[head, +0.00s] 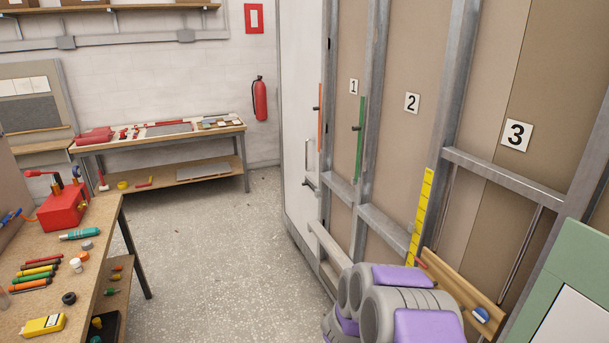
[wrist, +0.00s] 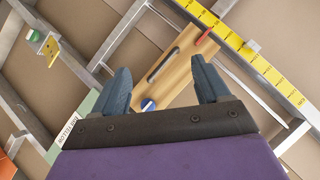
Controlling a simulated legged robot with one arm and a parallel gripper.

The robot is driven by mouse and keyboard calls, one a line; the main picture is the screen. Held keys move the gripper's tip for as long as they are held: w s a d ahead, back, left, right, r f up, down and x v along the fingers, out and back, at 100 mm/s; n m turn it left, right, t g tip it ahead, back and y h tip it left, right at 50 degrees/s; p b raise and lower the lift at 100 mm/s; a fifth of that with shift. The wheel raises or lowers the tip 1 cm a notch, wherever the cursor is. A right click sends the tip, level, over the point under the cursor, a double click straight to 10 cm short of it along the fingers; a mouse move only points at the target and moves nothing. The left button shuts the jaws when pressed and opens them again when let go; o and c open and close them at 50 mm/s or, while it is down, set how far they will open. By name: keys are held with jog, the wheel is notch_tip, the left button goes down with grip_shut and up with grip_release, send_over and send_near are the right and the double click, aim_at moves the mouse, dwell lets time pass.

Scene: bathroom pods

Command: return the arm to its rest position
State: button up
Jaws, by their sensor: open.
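My gripper (wrist: 159,90) shows in the wrist view with its two blue-grey fingers spread apart and nothing between them. Beyond the fingers is a wooden board (wrist: 178,70) with a dark slot, a red piece at one end and a blue-and-white round part at the other. My grey and purple arm links (head: 400,305) are folded at the lower right of the head view. The fingers themselves are hidden in the head view. The same wooden board shows behind my arm in the head view (head: 462,291), set against the wall frame.
A wall of metal studs carries number plates 1 to 3 and a yellow measuring strip (head: 420,215). A workbench (head: 75,290) with tools and a red toolbox stands at the left. A second bench (head: 160,140) stands at the back. The speckled floor (head: 215,240) between is clear.

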jog(key=a+r+n+y, duration=0.5)
jog(key=a+r+y, duration=0.2)
jog(key=a, duration=0.4)
jog(key=s+a+r+n+g+y, duration=0.1)
jog(key=s+a+r+n+y, duration=0.15)
jog(key=s+a, duration=0.2)
jog(key=s+a+r+n+g+y, duration=0.1)
jog(key=s+a+r+n, duration=0.25)
jog(key=s, duration=0.25)
jog(key=s+d+r+n+g, duration=0.2)
jog(key=s+d+g, duration=0.1)
jog(key=s, duration=0.8)
jog(key=s+d+r+n+g+h, duration=0.1)
jog(key=s+d+r+n+g, duration=0.1)
jog(key=s, duration=0.9)
jog(key=s+d+r+n+g+h, duration=0.1)
jog(key=s+d+r+n+g, duration=0.1)
jog(key=s, duration=0.9)
jog(key=shift+d+r+n+g, duration=0.2)
jog(key=shift+d+n+g, duration=0.4)
jog(key=shift+d+g, duration=0.35)
jog(key=shift+w, duration=0.1)
